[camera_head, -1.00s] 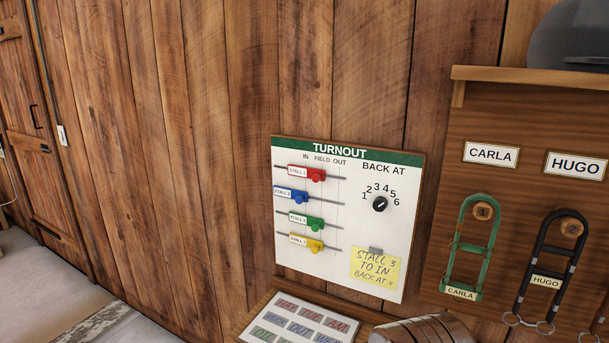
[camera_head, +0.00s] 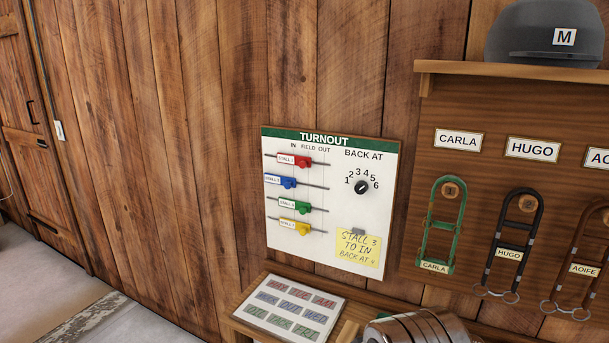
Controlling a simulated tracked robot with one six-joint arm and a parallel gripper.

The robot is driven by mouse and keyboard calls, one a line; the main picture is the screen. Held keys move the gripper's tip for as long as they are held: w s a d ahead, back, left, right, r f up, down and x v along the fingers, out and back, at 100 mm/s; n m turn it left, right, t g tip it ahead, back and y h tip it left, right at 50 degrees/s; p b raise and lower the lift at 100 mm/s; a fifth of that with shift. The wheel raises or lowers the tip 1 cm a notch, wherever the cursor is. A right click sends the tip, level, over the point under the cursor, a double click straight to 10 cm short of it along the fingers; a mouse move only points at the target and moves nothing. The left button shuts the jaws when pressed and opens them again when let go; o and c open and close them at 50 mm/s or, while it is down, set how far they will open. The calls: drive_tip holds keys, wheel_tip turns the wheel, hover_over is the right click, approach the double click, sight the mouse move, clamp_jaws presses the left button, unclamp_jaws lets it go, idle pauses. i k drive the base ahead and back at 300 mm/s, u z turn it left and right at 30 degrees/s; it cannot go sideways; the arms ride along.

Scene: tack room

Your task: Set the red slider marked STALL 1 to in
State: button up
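The red slider (camera_head: 304,162) is the top one on the white TURNOUT board (camera_head: 350,220). Its white tag is small and seems to read STALL 1. The column heads IN, FIELD and OUT stand above the sliders, left to right. The red knob sits right of the IN column, about under FIELD. The blue slider (camera_head: 289,183) below it is further left, about under IN. The green slider (camera_head: 304,208) and yellow slider (camera_head: 304,229) are about under FIELD. My gripper is not in view.
A BACK AT dial (camera_head: 361,187) and a yellow note (camera_head: 359,247) are on the board's right. A ledge below holds a word panel (camera_head: 291,306). A rack (camera_head: 410,240) with named halters and a helmet (camera_head: 545,35) stands right.

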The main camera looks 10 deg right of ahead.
sight(291, 161)
drive_tip(key=k, duration=1)
drive_tip(key=u, duration=0.3)
drive_tip(key=i, duration=0.8)
drive_tip(key=u, duration=0.6)
drive_tip(key=i, duration=1.2)
